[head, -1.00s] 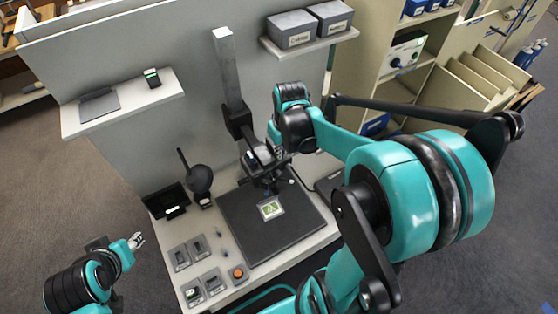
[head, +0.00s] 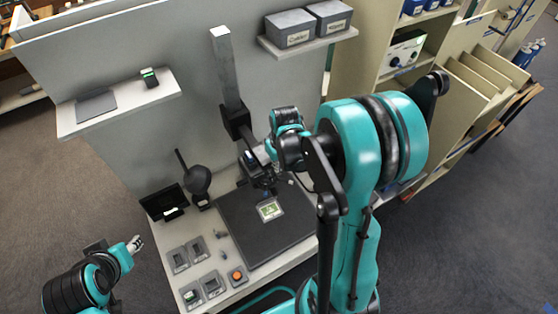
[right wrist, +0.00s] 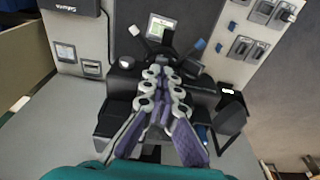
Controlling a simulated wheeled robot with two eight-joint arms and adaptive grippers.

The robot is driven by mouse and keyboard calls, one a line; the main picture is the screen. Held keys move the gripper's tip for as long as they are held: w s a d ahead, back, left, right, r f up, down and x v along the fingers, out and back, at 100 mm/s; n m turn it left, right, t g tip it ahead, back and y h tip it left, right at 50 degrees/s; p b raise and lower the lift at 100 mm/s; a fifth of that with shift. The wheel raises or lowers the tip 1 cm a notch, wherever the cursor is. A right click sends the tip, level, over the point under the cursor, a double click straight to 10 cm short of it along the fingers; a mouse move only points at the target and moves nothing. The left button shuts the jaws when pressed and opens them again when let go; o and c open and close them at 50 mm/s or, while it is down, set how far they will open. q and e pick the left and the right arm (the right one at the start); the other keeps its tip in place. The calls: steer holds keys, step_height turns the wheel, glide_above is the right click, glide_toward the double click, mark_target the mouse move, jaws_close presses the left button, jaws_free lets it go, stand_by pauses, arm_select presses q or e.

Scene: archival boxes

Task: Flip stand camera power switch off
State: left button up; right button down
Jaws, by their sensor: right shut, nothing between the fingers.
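The copy stand's dark camera head (head: 258,172) hangs on its tilted column (head: 230,75) above a black base board (head: 256,228). In the right wrist view its dark body (right wrist: 118,82) lies behind my fingers. I cannot make out its power switch. My right gripper (right wrist: 163,76) is shut and empty, over the camera body; I cannot tell whether it touches it. In the head view my right wrist covers part of the camera. My left gripper (head: 135,244) is left of the table, away from the stand; its jaws are too small to judge.
A small card (head: 270,209) lies on the board. Several grey switch plates and an orange button (head: 237,275) sit at the table's front left. A small black monitor (head: 168,203) stands at the left. Grey boxes (head: 290,29) rest on a wall shelf. Open floor lies left.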

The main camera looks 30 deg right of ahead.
mark_target(279, 174)
steer(key=shift+f, duration=0.4)
steer(key=shift+s+f+t+b, duration=0.1)
steer(key=shift+s+t+b, duration=0.05)
steer(key=shift+t+b, duration=0.25)
steer(key=shift+s+f+t+b, duration=0.1)
steer(key=shift+t+b, duration=0.2)
steer(key=shift+s+f+t+b, duration=0.25)
steer(key=shift+t+b, duration=0.25)
steer(key=shift+b, duration=0.1)
steer(key=t+b, duration=0.2)
steer(key=s+f+t+b, duration=0.1)
steer(key=t+b, duration=0.1)
steer(key=shift+s+b, duration=0.1)
steer(key=shift+b, duration=0.25)
